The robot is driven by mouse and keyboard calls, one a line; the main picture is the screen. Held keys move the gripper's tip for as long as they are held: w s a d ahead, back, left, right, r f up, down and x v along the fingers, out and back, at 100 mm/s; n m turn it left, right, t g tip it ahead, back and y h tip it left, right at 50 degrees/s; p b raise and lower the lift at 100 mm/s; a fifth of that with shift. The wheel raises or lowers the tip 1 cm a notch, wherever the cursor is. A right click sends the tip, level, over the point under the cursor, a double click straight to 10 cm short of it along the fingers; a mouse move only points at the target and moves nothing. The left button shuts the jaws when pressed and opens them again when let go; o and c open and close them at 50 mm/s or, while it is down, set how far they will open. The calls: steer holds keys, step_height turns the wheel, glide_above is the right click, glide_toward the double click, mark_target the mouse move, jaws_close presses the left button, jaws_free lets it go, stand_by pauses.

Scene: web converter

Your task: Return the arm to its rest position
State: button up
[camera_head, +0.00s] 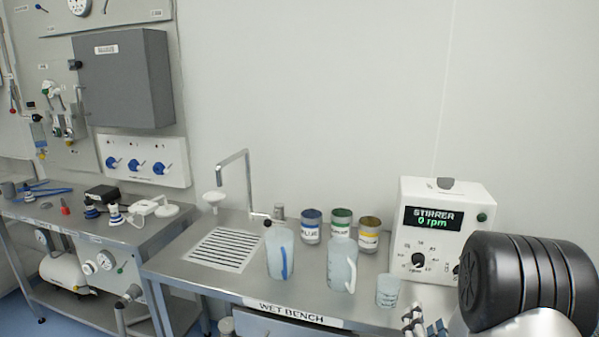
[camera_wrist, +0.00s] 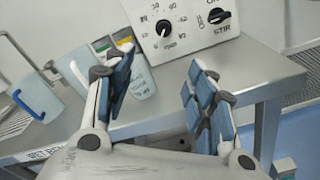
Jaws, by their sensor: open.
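My gripper (camera_wrist: 162,92) is open and empty in the wrist view, its two blue-padded fingers spread apart. In the head view my gripper's fingers (camera_head: 426,324) show at the lower right, at the front edge of the wet bench (camera_head: 215,282). My black arm joint (camera_head: 520,280) hides the right end of the bench. In the wrist view the fingers point toward the stirrer unit (camera_wrist: 185,22), with the bench edge behind them. The gripper touches nothing that I can make out.
A jug with a blue handle (camera_head: 280,252), a second jug (camera_head: 342,265), a small beaker (camera_head: 388,290) and several labelled tins (camera_head: 311,227) stand on the bench. The stirrer reads 0 rpm. A tap (camera_head: 247,180) rises by the drain grid (camera_head: 222,250). Blue floor (camera_wrist: 285,125) shows right of the bench.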

steer(key=s+a+r+m+g+y, duration=0.35)
steer(key=a+r+m+g, duration=0.35)
steer(key=m, duration=0.7)
steer(key=s+a+r+m+g, duration=0.1)
steer(key=s+a+m+g, duration=0.1)
steer(key=s+m, duration=0.4)
steer(key=s+a+r+m+g+y, duration=0.1)
steer(key=s+a+r+m+g, duration=0.1)
steer(key=s, duration=1.5)
steer(key=a+m+g, duration=0.1)
steer(key=a+m, duration=0.1)
steer(key=m, duration=0.1)
steer(key=shift+s+a+r+m, duration=0.15)
steer(key=shift+a+r+m, duration=0.05)
steer(key=shift+a+m, duration=0.2)
